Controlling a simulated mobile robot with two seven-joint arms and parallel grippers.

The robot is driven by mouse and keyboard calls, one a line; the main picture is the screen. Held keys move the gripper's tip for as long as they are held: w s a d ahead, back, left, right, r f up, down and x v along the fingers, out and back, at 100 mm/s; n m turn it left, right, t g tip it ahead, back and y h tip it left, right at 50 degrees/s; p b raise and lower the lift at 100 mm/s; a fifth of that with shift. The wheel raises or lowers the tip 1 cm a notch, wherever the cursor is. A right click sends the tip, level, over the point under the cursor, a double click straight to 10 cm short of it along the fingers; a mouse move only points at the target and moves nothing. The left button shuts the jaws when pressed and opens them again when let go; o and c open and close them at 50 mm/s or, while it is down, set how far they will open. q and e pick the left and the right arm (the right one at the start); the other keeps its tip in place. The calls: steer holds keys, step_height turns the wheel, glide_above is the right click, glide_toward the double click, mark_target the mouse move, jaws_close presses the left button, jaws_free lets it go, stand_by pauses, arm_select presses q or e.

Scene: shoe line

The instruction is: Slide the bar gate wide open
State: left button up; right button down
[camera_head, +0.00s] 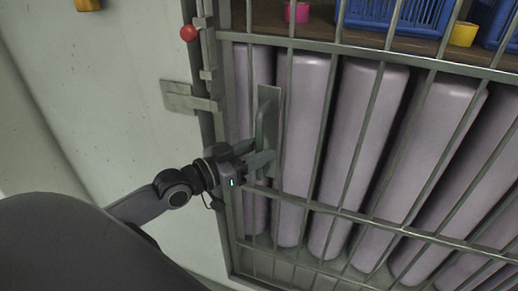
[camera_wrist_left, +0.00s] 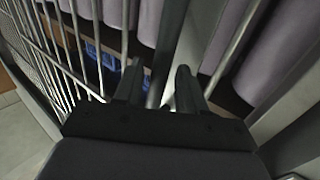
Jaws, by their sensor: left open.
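The bar gate (camera_head: 335,134) is a grey metal frame with upright bars. It stands in front of tall pale purple blocks. An upright grey handle (camera_head: 267,118) on a flat plate is fixed near the gate's left side. My left gripper (camera_head: 268,163) is at the lower part of this handle, with its fingers pointing right. In the left wrist view the two dark fingers (camera_wrist_left: 158,78) are spread, and a grey upright piece that looks like the handle (camera_wrist_left: 172,38) shows between and beyond them. I cannot tell whether the fingers touch it. My right gripper is not in view.
A red ball knob (camera_head: 188,33) and a latch plate (camera_head: 188,98) sit on the frame and wall left of the gate.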

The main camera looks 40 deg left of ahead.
arm_select(q)
steer(key=shift+w+d, duration=0.2)
steer(key=shift+w, duration=0.15)
jaws_close()
steer(key=shift+d, duration=0.1)
